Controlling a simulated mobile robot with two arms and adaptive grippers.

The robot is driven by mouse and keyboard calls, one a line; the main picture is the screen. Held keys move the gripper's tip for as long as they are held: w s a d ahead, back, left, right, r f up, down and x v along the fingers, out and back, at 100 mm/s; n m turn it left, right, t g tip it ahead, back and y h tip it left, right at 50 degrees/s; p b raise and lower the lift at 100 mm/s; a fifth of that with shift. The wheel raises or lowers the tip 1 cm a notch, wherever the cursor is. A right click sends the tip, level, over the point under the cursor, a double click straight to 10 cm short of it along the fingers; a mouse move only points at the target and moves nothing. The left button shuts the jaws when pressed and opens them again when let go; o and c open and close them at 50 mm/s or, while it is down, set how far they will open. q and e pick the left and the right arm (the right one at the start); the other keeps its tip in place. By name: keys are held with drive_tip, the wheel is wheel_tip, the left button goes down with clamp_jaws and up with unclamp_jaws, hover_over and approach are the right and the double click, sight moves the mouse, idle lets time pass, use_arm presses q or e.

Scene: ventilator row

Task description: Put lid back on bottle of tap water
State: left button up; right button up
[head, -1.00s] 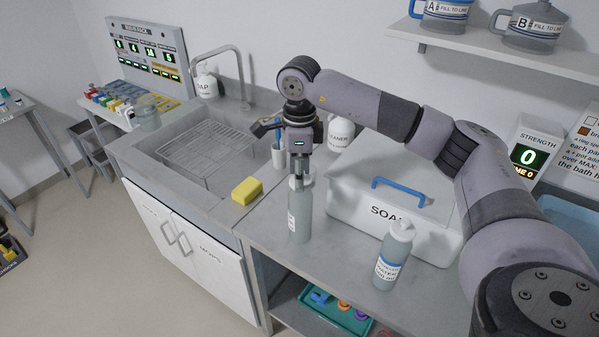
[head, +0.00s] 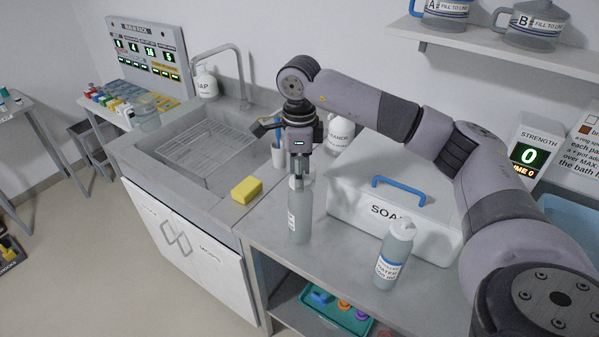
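A tall grey translucent bottle (head: 300,214) stands upright on the counter, with a white label whose text I cannot read. My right gripper (head: 298,181) points straight down at the top of this bottle, its fingers at the bottle's neck. The fingers are seen nearly edge-on, so their opening is unclear. The bottle's mouth and any lid there are hidden by the fingers. A second bottle (head: 388,272) with a white top and a blue-and-white label stands upright to the right, nearer the counter's front. My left gripper is not in view.
A white soak box (head: 344,200) with a blue handle stands behind the bottles. A yellow sponge (head: 246,189) lies left of the tall bottle, beside the sink (head: 140,150). A cup (head: 279,156) and a white cleaner bottle (head: 340,134) stand behind. Counter between the bottles is clear.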

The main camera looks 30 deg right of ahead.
drive_tip(key=o, duration=0.8)
drive_tip(key=shift+o, duration=0.3)
drive_tip(key=o, duration=0.4)
drive_tip(key=shift+o, duration=0.2)
drive_tip(key=shift+r, duration=0.15)
drive_tip(key=shift+r+p, duration=2.3)
drive_tip(key=shift+r, duration=1.1)
